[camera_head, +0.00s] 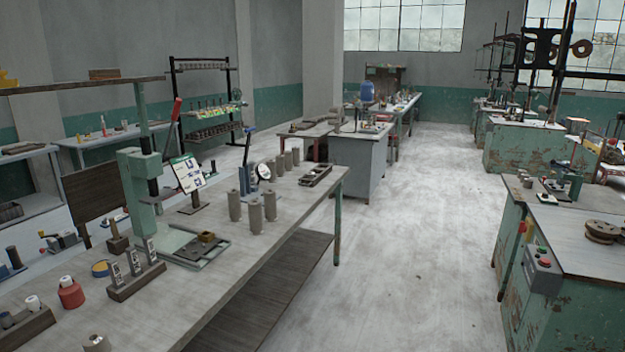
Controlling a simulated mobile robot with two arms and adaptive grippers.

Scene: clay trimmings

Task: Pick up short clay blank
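Several grey-brown cylinders that look like clay blanks stand upright on the long workbench (205,288) at the left. Three taller-looking ones (235,206) stand nearer, in the middle of the bench. A group of smaller-looking ones (288,160) stands farther back, beside a dark tray (316,175). The top of one more cylinder (97,343) shows at the bottom edge, with the rest cut off. I cannot tell for sure which one is the short blank. Neither of my grippers is in view.
A worn green workbench (570,232) stands at the right.

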